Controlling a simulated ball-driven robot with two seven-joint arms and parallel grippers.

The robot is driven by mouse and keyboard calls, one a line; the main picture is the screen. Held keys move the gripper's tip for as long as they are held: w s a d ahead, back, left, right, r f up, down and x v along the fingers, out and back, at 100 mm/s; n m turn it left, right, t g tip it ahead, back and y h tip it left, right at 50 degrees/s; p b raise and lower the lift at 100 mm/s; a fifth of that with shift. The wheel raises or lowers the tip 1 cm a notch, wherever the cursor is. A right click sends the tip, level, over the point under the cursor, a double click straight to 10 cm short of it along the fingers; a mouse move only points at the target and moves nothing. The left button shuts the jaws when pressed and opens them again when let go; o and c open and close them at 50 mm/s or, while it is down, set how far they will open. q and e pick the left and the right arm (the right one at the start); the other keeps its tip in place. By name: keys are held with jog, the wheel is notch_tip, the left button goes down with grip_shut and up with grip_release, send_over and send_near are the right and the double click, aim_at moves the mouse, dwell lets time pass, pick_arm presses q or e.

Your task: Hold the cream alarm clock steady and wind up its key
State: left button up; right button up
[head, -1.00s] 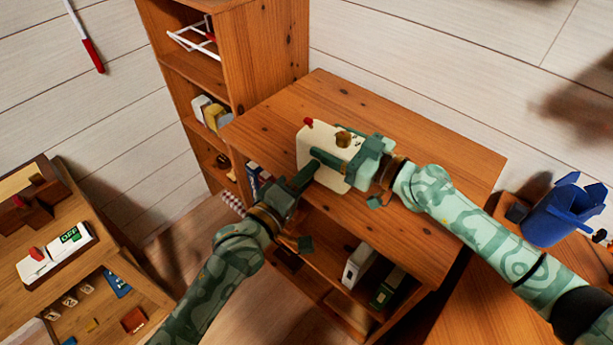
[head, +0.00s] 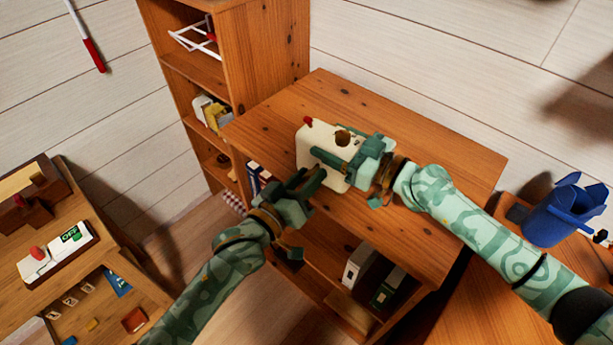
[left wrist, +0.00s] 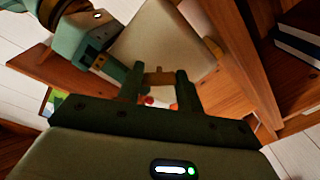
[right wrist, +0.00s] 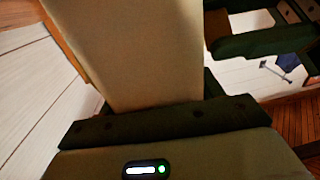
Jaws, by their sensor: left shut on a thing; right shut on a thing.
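The cream alarm clock (head: 312,146) is a boxy body with a red knob (head: 308,121) and a brown knob (head: 343,138) on top. It is at the left part of the wooden cabinet top. My right gripper (head: 360,158) is shut on the clock's right part; the clock's pale body (right wrist: 150,50) fills the right wrist view between its fingers. My left gripper (head: 314,178) is at the clock's near side. In the left wrist view, its fingers (left wrist: 158,88) are shut on the small brass-brown key (left wrist: 158,76) beside the clock's cream face (left wrist: 165,38). The key is hidden in the head view.
The wooden cabinet top (head: 440,150) is clear behind and right of the clock. A tall shelf (head: 262,60) stands behind left. A blue bucket-like container (head: 553,215) stands at right. A low desk (head: 110,250) with a red-knobbed white box (head: 55,252) is at left.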

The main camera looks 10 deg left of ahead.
pick_arm(q)
jog(key=shift+d+r, duration=0.25)
jog(key=shift+r, duration=0.1)
dwell(0.7)
jog(key=o, duration=1)
jog(key=shift+a, duration=0.1)
